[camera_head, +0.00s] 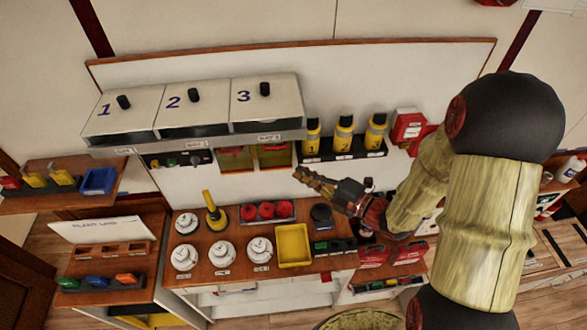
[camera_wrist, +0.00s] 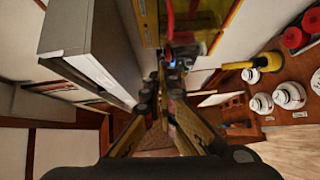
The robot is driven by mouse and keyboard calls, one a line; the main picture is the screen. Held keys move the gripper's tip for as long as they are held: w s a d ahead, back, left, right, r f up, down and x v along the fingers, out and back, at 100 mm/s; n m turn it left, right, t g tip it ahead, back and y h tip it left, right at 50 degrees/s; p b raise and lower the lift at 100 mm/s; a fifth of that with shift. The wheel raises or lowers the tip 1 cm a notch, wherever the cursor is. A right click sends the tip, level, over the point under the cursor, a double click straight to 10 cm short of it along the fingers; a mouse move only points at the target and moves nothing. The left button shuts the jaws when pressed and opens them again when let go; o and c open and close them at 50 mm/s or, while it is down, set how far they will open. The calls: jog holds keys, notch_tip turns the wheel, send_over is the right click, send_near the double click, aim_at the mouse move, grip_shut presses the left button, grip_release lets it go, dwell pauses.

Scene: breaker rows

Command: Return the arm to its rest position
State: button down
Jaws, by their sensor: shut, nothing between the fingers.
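My arm reaches in from the right in the head view, with yellow-brown and black links. My gripper (camera_head: 303,174) points left above the back of the wooden bench, in front of the white back panel. It is shut and empty. In the wrist view the fingers of my gripper (camera_wrist: 170,75) come together at the middle, beside a yellow-framed box (camera_wrist: 147,22) and a grey cabinet side (camera_wrist: 75,40). My forearm hides part of the bench's right side and what lies behind it.
Three numbered cabinets (camera_head: 195,105) hang left of my gripper. Yellow bottles (camera_head: 344,130) stand on a shelf just above it. Below are a yellow tray (camera_head: 293,245), white round parts (camera_head: 222,253), red parts (camera_head: 267,210) and a yellow-handled tool (camera_head: 213,212). A red box (camera_head: 407,127) is near my arm.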

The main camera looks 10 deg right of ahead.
jog(key=s+a+f+n+g+h+b, duration=0.1)
jog(key=s+a+f+n+g+b, duration=0.15)
jog(key=s+f+n+g, duration=0.65)
jog(key=s+a+f+n+g+h+b, duration=0.1)
jog(key=s+n+g+b, duration=0.25)
jog(key=s+n, duration=1.2)
jog(key=w+d+f+n+t+h+b, duration=0.1)
jog(key=d+n+h+b, duration=0.4)
jog(key=n+b, duration=0.5)
jog(key=w+d+f+n+t+h+b, duration=0.2)
jog(key=d+f+n+t+h+b, duration=0.1)
jog(key=n+b, duration=0.8)
jog(key=d+t+h, duration=0.1)
jog(key=d+h, duration=0.1)
jog(key=d, duration=0.1)
jog(key=shift+d+f+t+b, duration=0.2)
jog(key=shift+f+t+b, duration=0.05)
jog(key=shift+t+b, duration=0.1)
